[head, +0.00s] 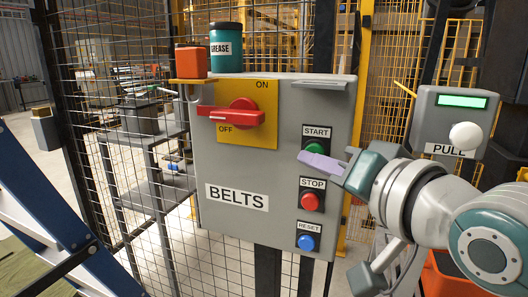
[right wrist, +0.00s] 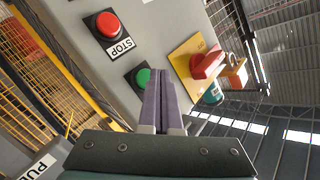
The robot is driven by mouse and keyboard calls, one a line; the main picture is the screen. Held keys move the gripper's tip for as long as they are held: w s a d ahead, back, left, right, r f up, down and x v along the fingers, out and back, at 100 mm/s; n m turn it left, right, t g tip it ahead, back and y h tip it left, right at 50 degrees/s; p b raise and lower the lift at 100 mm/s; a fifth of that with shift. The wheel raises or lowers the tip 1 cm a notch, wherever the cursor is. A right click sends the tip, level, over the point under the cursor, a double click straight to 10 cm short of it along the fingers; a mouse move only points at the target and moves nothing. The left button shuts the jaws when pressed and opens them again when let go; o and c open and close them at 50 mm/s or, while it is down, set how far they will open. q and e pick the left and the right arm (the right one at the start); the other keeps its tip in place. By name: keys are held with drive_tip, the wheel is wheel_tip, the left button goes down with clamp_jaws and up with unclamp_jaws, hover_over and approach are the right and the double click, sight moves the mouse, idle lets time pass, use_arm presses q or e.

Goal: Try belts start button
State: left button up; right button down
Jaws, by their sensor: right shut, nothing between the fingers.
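A grey control box (head: 222,170) labelled BELTS hangs on the mesh fence. Its green START button (head: 314,149) is at the upper right; it also shows in the right wrist view (right wrist: 143,77). Below it are the red STOP button (head: 310,201) and blue RESET button (head: 306,242). A red rotary switch (head: 241,114) has its handle lying about level on a yellow ON/OFF plate. My right gripper (head: 308,158) is shut and empty, its purple fingertips just below and partly over the START button. I cannot tell whether they touch it. My left gripper is not in view.
At right is a grey PULL box (head: 428,123) with a white knob and lit green display. A blue slanted frame (head: 45,205) is at left.

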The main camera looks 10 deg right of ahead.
drive_tip(key=shift+w, duration=0.1)
drive_tip(key=shift+w+d, duration=0.25)
drive_tip(key=shift+w, duration=0.1)
idle(0.6)
drive_tip(key=shift+w+d, duration=0.25)
idle(0.6)
drive_tip(key=shift+s+a+p, duration=0.5)
drive_tip(key=shift+s+p, duration=0.2)
drive_tip(key=shift+p, duration=0.15)
